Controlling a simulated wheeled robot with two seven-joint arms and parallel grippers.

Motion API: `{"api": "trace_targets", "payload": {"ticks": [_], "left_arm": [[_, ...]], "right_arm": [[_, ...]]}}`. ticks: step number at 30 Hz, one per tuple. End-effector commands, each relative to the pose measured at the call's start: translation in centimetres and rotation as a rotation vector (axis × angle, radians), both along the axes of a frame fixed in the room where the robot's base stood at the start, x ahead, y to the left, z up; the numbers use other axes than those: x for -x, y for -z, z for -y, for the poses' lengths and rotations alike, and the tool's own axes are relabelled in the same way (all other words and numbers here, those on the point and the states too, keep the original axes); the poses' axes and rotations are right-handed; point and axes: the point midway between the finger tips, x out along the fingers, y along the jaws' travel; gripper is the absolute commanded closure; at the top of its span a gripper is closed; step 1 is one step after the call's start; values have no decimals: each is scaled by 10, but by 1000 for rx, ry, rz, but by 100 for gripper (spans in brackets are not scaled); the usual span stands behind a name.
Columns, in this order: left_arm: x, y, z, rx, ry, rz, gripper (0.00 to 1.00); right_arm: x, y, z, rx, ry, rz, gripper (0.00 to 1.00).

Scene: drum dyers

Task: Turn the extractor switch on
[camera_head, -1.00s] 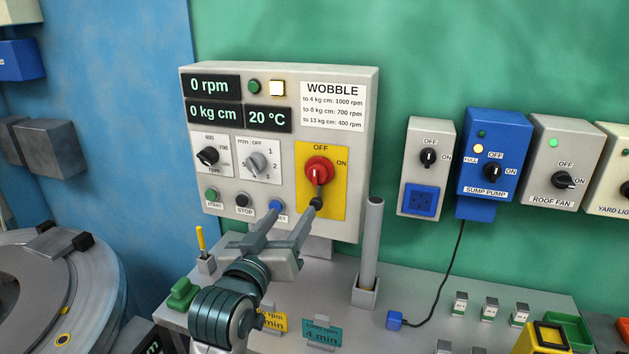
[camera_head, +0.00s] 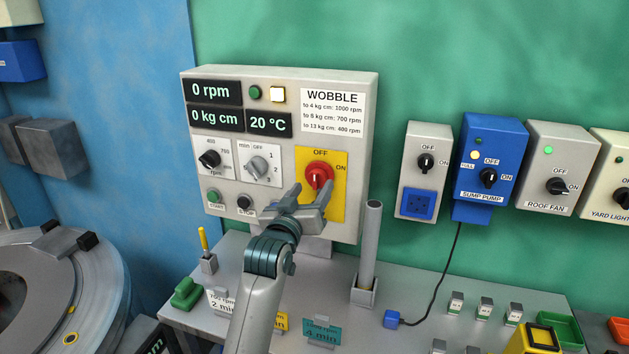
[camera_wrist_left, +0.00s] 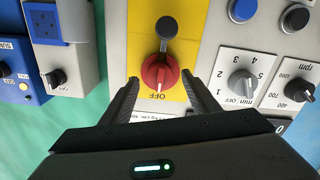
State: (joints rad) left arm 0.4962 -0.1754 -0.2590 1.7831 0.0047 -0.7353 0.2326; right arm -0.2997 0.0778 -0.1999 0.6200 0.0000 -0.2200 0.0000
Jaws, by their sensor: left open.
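The extractor switch is a red rotary knob (camera_head: 319,173) on a yellow plate (camera_head: 336,205) at the lower right of the grey control box. Its pointer is at OFF; ON is marked to the right. My left gripper (camera_head: 311,190) is open in front of the plate, just below the knob in the head view. In the left wrist view, which is upside down, the red knob (camera_wrist_left: 158,74) lies between the spread fingers (camera_wrist_left: 162,82), with a gap on each side. A dark round-ended piece (camera_wrist_left: 167,27) extends from the knob; the gripper hides it in the head view. My right gripper is not visible.
The control box (camera_head: 280,74) also carries a speed dial (camera_head: 209,159), a timer dial (camera_head: 257,166) and push buttons. A grey upright tube (camera_head: 370,245) stands close to the right of my gripper. Socket, sump pump (camera_head: 489,176) and roof fan (camera_head: 558,186) switches are further right.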

Motion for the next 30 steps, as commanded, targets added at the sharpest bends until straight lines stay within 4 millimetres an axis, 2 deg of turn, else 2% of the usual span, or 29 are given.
{"api": "trace_targets", "payload": {"ticks": [3,9,20,21,26,30], "left_arm": [[-13,-2,4,0,0,-1,45],[-25,-1,8,0,0,0,45],[-28,0,9,0,0,0,45],[-28,0,9,0,0,0,50],[-28,0,9,0,0,0,86],[-28,0,9,-1,0,0,86]], "right_arm": [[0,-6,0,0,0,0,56],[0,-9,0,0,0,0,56],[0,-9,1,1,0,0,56],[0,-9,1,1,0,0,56],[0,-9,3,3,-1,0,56],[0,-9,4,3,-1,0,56]]}}
